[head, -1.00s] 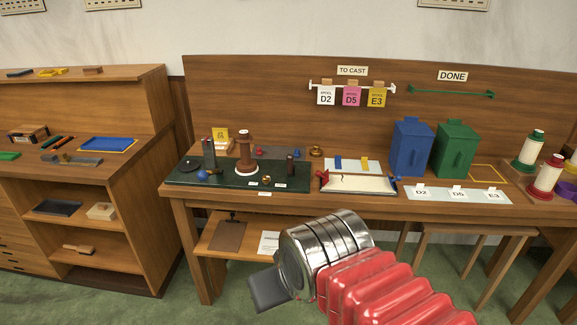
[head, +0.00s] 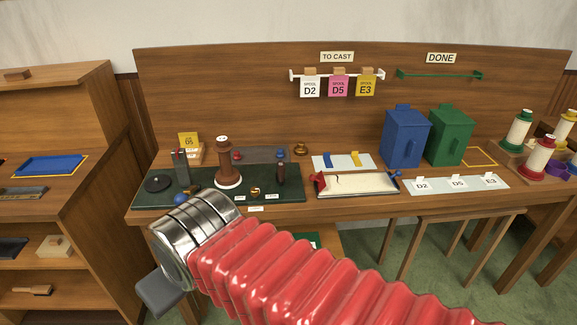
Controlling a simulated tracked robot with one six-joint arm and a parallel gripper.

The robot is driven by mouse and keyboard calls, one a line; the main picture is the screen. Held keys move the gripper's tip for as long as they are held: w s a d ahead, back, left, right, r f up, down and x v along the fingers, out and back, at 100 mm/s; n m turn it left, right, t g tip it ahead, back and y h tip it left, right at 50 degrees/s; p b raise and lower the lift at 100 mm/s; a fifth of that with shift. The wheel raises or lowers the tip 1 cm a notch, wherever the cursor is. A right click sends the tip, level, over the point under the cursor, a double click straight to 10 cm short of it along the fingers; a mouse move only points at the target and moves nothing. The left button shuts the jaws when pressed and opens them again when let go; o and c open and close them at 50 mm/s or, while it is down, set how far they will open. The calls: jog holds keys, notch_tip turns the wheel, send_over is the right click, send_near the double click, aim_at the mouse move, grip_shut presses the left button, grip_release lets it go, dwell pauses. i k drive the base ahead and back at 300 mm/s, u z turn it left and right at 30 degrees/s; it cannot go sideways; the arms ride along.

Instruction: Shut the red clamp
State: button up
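A small red part, which looks like the red clamp (head: 317,181), sits at the left end of a white, flat mould (head: 357,184) on the bench. Whether it is open or shut is too small to tell. A small blue part (head: 394,177) sits at the mould's right end. My gripper (head: 160,292) shows only as a grey piece beyond the silver wrist, low at the left, in front of the bench's left part. It is well apart from the red clamp. Its fingers cannot be made out.
A dark green mat (head: 150,200) with several tools, including a brown column (head: 228,165), lies left of the mould. Blue (head: 404,138) and green (head: 452,136) canisters stand behind it at the right. A pale strip (head: 440,188) with labels lies right of the mould.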

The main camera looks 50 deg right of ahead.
aim_at(319, 179)
jog(key=z, duration=0.1)
jog(key=i, duration=1.15)
jog(key=z, duration=0.1)
